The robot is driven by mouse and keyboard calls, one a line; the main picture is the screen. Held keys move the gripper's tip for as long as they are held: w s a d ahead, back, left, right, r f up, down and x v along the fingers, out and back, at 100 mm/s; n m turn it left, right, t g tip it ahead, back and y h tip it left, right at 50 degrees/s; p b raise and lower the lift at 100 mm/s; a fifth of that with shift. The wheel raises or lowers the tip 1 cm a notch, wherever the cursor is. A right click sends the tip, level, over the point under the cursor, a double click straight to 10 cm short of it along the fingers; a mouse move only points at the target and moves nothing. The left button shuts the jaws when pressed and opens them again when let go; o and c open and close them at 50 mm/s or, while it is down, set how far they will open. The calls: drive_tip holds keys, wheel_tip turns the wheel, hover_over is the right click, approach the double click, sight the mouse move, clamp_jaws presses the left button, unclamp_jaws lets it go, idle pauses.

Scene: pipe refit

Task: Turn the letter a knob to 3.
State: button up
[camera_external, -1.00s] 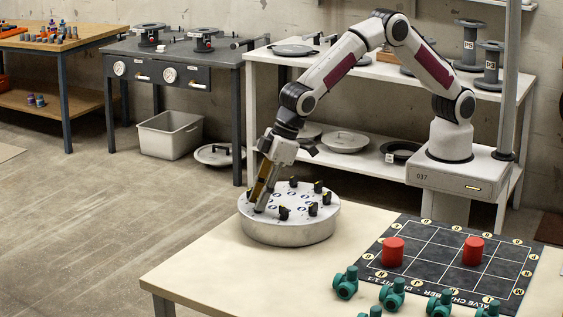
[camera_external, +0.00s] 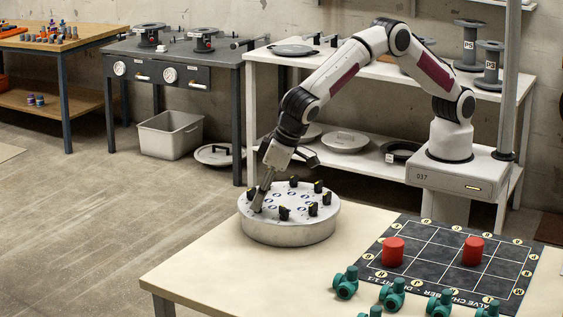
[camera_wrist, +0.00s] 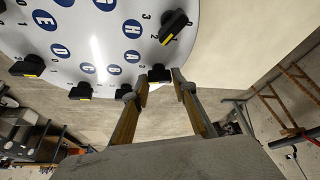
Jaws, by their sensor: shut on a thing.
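A round, light grey dial plate (camera_external: 290,236) with several black knobs stands on the table. It also fills the upper left of the wrist view (camera_wrist: 100,35), with blue letter discs and small numbers. My gripper (camera_external: 258,209) points down at the plate's left side. In the wrist view, my gripper (camera_wrist: 153,88) has its two fingers on either side of a small black knob (camera_wrist: 160,73) at the plate's edge, shut on it. A blue disc (camera_wrist: 132,56) beside it seems to read A, but is small. The knob's pointer setting is not readable.
Other black knobs stand close by, such as one (camera_wrist: 174,26) with numbers around it and one (camera_wrist: 80,91) along the rim. The table's front left is clear.

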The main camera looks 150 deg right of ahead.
drive_tip(key=shift+a+f+m+g, duration=0.1)
drive_tip(key=shift+m+g, duration=0.2)
drive_tip(key=shift+m, duration=0.5)
drive_tip(key=o, duration=1.1)
drive_tip(key=shift+c, duration=0.2)
drive_tip(key=shift+v, duration=1)
drive_tip(key=a, duration=0.4)
drive_tip(key=s+a, duration=0.1)
drive_tip(key=a, duration=0.3)
drive_tip(key=s+a+r, duration=0.1)
drive_tip(key=a, duration=0.3)
drive_tip(key=shift+s+a, duration=0.1)
